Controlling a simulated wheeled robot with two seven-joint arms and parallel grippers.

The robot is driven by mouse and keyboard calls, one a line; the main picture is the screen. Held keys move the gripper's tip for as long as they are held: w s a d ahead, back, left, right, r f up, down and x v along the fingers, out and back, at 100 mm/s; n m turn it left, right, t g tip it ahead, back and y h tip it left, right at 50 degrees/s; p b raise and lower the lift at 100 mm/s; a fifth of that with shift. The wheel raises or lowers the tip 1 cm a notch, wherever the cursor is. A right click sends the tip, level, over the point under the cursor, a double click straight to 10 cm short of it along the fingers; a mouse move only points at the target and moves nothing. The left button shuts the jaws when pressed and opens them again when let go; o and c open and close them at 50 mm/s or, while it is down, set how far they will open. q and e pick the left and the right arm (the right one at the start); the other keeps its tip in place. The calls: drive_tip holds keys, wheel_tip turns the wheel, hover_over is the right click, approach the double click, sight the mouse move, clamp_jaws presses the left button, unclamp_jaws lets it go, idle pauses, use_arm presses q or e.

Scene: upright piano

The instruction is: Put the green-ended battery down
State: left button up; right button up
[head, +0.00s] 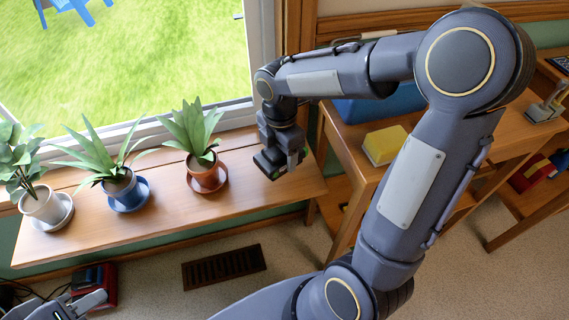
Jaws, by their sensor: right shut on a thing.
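My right gripper (288,160) is at the right end of the wooden window shelf, pointing down. It is shut on the green-ended battery (267,163), a small dark block with a thin green part, partly hidden by the gripper. The battery is over or at the shelf top (250,192); I cannot tell whether it touches the wood. My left gripper (92,302) is only partly in view at the bottom left corner, low near the floor, and its opening cannot be made out.
Three potted plants stand on the shelf: one in a white pot (45,206), one in a blue pot (128,192), one in a terracotta pot (207,175) nearest my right gripper. A wooden desk with a yellow block (384,146) is at the right. A floor vent (224,267) lies below.

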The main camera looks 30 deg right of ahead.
sight(285, 162)
drive_tip(key=shift+d+f, duration=0.4)
drive_tip(key=shift+f, duration=0.05)
drive_tip(key=shift+d+f+b, duration=0.15)
drive_tip(key=shift+f+b, duration=0.55)
drive_tip(key=shift+f, duration=0.95)
drive_tip(key=shift+f, duration=0.1)
drive_tip(key=o, duration=1.3)
